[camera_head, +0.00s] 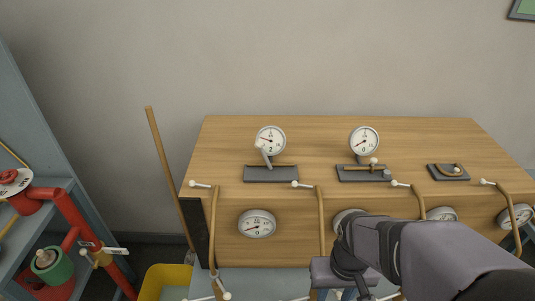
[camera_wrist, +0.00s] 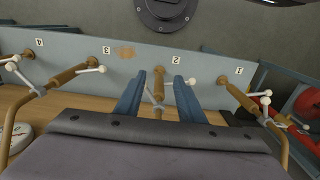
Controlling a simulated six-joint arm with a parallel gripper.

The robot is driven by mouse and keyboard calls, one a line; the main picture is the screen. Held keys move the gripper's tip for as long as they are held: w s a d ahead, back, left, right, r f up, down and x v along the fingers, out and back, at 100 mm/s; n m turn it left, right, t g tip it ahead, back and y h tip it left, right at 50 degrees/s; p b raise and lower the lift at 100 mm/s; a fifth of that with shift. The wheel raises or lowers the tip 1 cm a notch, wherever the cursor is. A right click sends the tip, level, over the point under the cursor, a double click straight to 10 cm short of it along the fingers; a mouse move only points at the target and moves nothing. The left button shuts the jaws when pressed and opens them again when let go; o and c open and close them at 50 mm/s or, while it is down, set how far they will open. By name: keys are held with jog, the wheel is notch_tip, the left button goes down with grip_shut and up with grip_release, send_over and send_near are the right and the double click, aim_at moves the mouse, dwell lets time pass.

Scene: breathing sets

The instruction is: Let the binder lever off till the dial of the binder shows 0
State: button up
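My gripper (camera_wrist: 160,78) is open in the wrist view. Round white dials stand on the bench, at left (camera_head: 270,138) and right (camera_head: 364,140). More dials are on its front, at left (camera_head: 257,223), partly behind my arm (camera_head: 345,215), and further right (camera_head: 442,213) and (camera_head: 515,215). I cannot tell which belongs to the binder; the small readings are unclear.
A yellow bin (camera_head: 165,280) and a shelf with red pipes (camera_head: 70,210) are at the left. The wooden bench top (camera_head: 430,140) has clear room at the back.

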aim_at(261, 143)
jog(key=shift+o, duration=0.4)
jog(key=w+a+r+m+y+b, duration=0.2)
jog(key=w+a+r+m+y, duration=0.2)
jog(key=w+a+m+y, duration=0.6)
jog(key=w+r+m+t+y, duration=0.1)
jog(key=w+r+m+y, duration=0.1)
jog(key=w, duration=0.5)
jog(key=w+a+r+m+t+y, duration=0.1)
jog(key=w+r+m+y, duration=0.1)
jog(key=w+r+m, duration=0.2)
jog(key=w+r+m+t+y, duration=0.2)
jog(key=w+r, duration=0.4)
jog(key=w, duration=0.3)
jog(key=shift+w+a+r+m+y, duration=0.25)
jog(key=shift+w+m+y, duration=0.2)
jog(key=shift+m, duration=0.35)
jog(key=shift+w+a+r+m+y+p, duration=0.2)
jog(key=shift+w+r+p, duration=0.1)
jog(key=shift+w+r, duration=0.1)
jog(key=shift+w+a+r+m+y+p, duration=0.2)
jog(key=shift+w+r+p, duration=0.1)
jog(key=shift+r, duration=0.1)
jog(key=shift+w+a+f+m+t+p, duration=0.2)
jog(key=shift+w+a+t+p, duration=0.1)
jog(key=shift+a, duration=0.2)
jog(key=shift+w+a+f+m+t+p, duration=0.15)
jog(key=shift+a+f+t+p, duration=0.1)
jog(key=shift+a, duration=0.2)
